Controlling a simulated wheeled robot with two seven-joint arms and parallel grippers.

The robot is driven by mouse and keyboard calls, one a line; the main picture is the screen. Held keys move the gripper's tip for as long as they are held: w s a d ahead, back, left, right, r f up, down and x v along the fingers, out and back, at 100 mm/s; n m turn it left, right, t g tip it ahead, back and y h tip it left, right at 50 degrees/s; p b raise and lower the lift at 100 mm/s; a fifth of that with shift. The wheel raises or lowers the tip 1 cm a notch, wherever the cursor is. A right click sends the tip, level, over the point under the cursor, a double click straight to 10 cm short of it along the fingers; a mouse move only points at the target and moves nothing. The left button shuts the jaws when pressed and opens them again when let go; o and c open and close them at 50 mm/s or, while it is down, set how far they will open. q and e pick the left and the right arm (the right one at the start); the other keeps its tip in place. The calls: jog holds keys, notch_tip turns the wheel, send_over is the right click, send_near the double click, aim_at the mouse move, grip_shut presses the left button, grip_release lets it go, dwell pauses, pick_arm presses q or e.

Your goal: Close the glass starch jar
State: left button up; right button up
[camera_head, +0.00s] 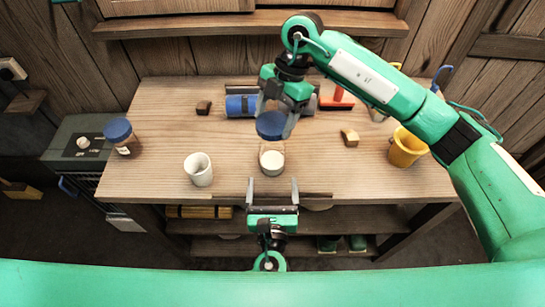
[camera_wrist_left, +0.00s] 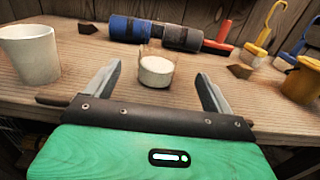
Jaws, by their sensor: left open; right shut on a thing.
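The glass starch jar (camera_head: 272,160), clear with white starch inside, stands open and upright near the front edge of the table. It also shows in the left wrist view (camera_wrist_left: 156,70). My right gripper (camera_head: 287,115) is shut on a blue lid (camera_head: 270,125) and holds it above the jar, apart from it in the head view. The lid is not visible in the left wrist view. My left gripper (camera_head: 272,190) is open and empty at the table's front edge, with its fingers pointing toward the jar, which is beyond the fingertips.
A white cup (camera_head: 198,169) stands left of the jar. A brown jar with a blue lid (camera_head: 122,137) is at the far left. A blue roll (camera_head: 240,106) lies behind. A small brown block (camera_head: 350,137) and a yellow cup (camera_head: 405,148) are right. Bare wood surrounds the jar.

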aim_at(272, 149)
pick_arm(q)
jog(key=w, duration=1.2)
jog(key=c, duration=1.5)
pick_arm(e)
jog(key=shift+f, duration=2.45)
jog(key=shift+f, duration=0.15)
jog(key=shift+f, duration=0.75)
jog(key=shift+f, duration=0.6)
